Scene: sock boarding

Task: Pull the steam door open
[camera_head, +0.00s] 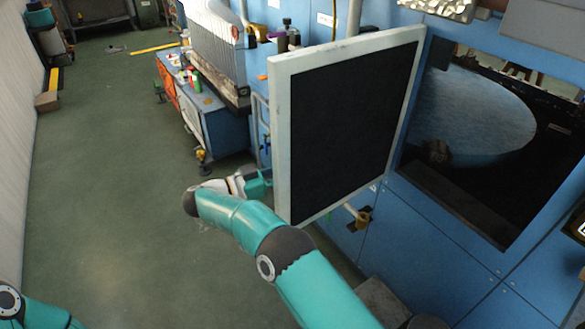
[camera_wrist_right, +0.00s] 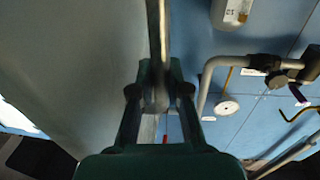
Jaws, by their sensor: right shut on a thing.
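The steam door (camera_head: 348,125) is a pale-framed panel with a black face. It stands swung out from the blue machine, with its opening (camera_head: 480,140) exposed to the right. My right gripper (camera_head: 262,183) is at the door's lower left edge, partly hidden by the door and my wrist. In the right wrist view my gripper (camera_wrist_right: 156,100) is shut on a narrow grey bar at the door (camera_wrist_right: 70,70); whether this is a handle or the edge is hard to tell. Only part of my left arm shows at the lower left, and its gripper is out of view.
A large rounded blue-grey form (camera_head: 478,115) is inside the dark opening. Pipes and a valve (camera_head: 357,215) are below the door. A blue cabinet (camera_head: 215,125) with bottles stands behind it. Green floor (camera_head: 110,200) to the left is clear.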

